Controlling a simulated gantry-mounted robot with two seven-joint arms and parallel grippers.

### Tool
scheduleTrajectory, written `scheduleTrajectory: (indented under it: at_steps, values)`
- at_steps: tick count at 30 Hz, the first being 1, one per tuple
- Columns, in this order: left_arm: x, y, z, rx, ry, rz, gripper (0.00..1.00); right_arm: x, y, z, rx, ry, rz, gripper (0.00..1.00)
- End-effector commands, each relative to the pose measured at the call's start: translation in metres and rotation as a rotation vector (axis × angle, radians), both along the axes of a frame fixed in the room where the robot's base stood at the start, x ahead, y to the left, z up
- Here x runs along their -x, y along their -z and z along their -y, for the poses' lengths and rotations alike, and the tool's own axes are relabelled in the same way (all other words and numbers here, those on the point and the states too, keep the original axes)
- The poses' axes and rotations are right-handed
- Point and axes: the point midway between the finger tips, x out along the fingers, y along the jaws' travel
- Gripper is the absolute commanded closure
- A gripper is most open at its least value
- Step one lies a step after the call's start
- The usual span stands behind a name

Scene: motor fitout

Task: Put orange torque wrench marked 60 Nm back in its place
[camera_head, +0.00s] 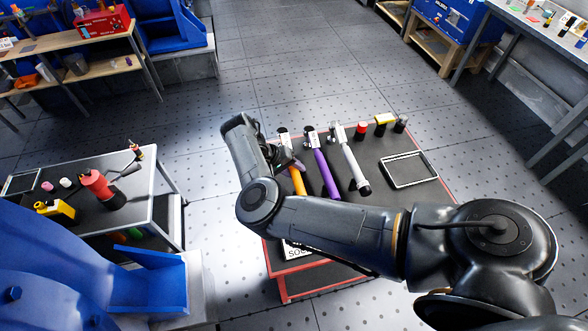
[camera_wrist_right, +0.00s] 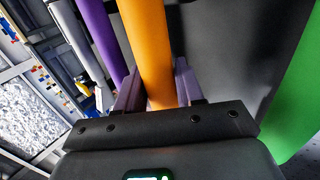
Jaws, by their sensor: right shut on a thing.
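The orange torque wrench (camera_head: 297,181) is at the left of a row of wrenches over the red-edged cart top; its handle (camera_wrist_right: 147,40) fills the middle of the right wrist view. My right gripper (camera_wrist_right: 152,92) is shut on this handle, one finger on each side. In the head view the right gripper (camera_head: 286,160) is partly hidden by my own arm. I cannot tell whether the wrench rests on the cart or is slightly lifted. The 60 Nm mark is not readable. My left gripper is not in view.
A purple-handled wrench (camera_head: 325,174) and a white-handled one (camera_head: 354,170) lie close to the right. A green handle (camera_wrist_right: 298,100) shows in the wrist view. A side table (camera_head: 148,200) is at left.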

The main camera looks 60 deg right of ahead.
Motion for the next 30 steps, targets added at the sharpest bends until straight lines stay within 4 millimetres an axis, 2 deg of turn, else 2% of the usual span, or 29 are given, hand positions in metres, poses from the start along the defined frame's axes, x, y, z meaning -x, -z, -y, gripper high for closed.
scheduleTrajectory:
  at_steps: [22, 23, 28, 30]
  values:
    - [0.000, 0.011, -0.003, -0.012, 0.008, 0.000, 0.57, 0.000, 0.016, 0.001, 0.003, 0.000, 0.000, 1.00]
    - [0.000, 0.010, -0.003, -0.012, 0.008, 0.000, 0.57, 0.000, 0.015, 0.001, 0.003, 0.000, 0.000, 0.60]
    - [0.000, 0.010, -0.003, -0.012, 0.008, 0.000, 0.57, 0.000, 0.016, 0.001, 0.002, 0.000, 0.001, 0.34]
    - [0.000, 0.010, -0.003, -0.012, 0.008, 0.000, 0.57, 0.000, 0.016, 0.000, 0.002, 0.000, 0.000, 0.33]
